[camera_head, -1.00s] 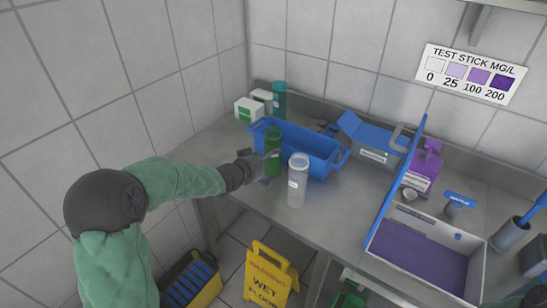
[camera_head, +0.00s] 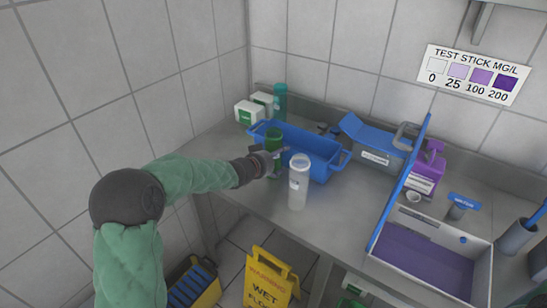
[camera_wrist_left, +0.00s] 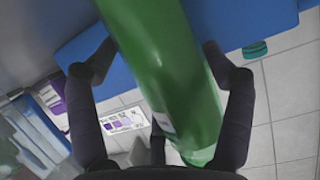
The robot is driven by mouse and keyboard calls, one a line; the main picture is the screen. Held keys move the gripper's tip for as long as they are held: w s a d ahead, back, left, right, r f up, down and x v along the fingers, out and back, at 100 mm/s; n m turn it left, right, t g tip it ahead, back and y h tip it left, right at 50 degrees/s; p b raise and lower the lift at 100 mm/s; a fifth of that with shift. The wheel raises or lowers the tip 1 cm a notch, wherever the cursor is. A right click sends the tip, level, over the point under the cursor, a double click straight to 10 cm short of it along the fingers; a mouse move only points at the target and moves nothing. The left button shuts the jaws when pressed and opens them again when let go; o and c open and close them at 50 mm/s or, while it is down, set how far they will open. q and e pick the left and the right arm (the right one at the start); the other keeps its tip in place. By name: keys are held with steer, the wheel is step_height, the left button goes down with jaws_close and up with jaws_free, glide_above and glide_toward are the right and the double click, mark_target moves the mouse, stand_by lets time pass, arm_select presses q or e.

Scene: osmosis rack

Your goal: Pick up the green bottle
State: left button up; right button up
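The green bottle (camera_head: 273,136) stands upright on the counter, in front of the blue bin's left part. My left gripper (camera_head: 268,160) is at the bottle's lower half and hides part of it. In the left wrist view the bottle (camera_wrist_left: 165,70) runs tilted between the two dark fingers (camera_wrist_left: 158,62). One finger is on each side, with what looks like a small gap to the bottle, so the gripper looks open around it.
A clear white-capped bottle (camera_head: 299,183) stands close to the right of my left gripper. The blue bin (camera_head: 318,157) is right behind. White boxes (camera_head: 248,111) and a teal bottle (camera_head: 280,99) stand at the back left. A purple-lined tray (camera_head: 425,262) lies to the right.

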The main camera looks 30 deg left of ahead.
mark_target(277, 133)
arm_select(q)
steer(key=shift+c, duration=0.5)
step_height(277, 133, up, 10)
steer(key=p, duration=0.6)
